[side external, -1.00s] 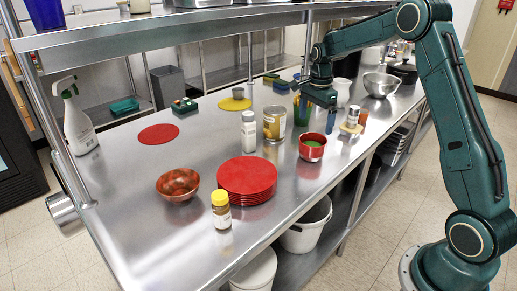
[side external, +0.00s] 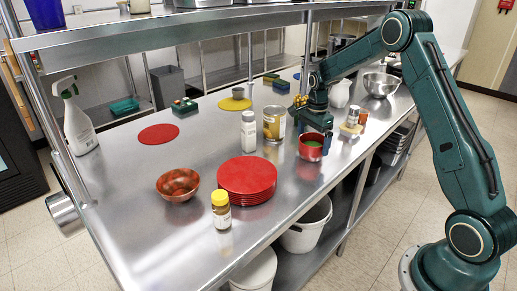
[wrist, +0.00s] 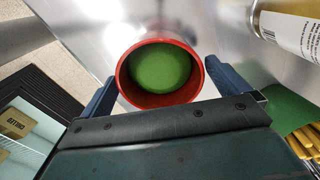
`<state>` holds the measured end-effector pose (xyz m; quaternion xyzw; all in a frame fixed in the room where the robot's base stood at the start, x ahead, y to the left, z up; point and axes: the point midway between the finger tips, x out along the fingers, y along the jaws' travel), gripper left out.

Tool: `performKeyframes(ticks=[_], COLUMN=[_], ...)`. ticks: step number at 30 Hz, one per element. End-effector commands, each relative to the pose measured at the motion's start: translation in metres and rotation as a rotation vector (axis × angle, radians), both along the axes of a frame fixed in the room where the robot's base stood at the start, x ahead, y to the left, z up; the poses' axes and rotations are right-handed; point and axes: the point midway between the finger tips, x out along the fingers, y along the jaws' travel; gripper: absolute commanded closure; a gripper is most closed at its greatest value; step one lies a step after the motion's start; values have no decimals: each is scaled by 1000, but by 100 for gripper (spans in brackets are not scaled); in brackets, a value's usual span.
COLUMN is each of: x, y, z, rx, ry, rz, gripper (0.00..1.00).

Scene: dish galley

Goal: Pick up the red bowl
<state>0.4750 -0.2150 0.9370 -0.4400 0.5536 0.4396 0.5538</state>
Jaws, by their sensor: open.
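A small red bowl (side external: 311,154) with a green inside stands upright near the front edge of the steel counter. In the wrist view, the red bowl (wrist: 124,87) sits between the two fingers of my gripper (wrist: 159,72), which are open on either side of it. In the side view my gripper (side external: 316,127) is low, just above and behind this bowl; the fingertips are hard to make out there. I cannot tell if a finger touches it. A second, wider bowl (side external: 178,184), mottled orange-red, stands farther left, away from my gripper.
A labelled can (side external: 274,124) and a white bottle (side external: 248,131) stand left of my gripper. A red plate stack (side external: 246,175) and yellow-capped jar (side external: 221,210) are nearer the front. A green container with yellow sticks (wrist: 300,135) is close to one finger. A small jar (side external: 352,116) stands to the right.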

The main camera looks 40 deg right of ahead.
Motion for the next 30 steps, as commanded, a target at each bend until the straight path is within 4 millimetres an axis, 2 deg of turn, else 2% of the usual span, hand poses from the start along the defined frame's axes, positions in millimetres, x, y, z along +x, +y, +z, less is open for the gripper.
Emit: performKeyframes(ticks=[3, 7, 23, 24, 30], x=[-1, -1, 0, 0, 0], y=[0, 0, 0, 0, 0], z=[-15, -25, -27, -27, -27], rx=[1, 0, 0, 0, 0], ry=[3, 2, 1, 1, 1], rz=[0, 0, 0, 0, 0], gripper=[0, 0, 0, 2, 41])
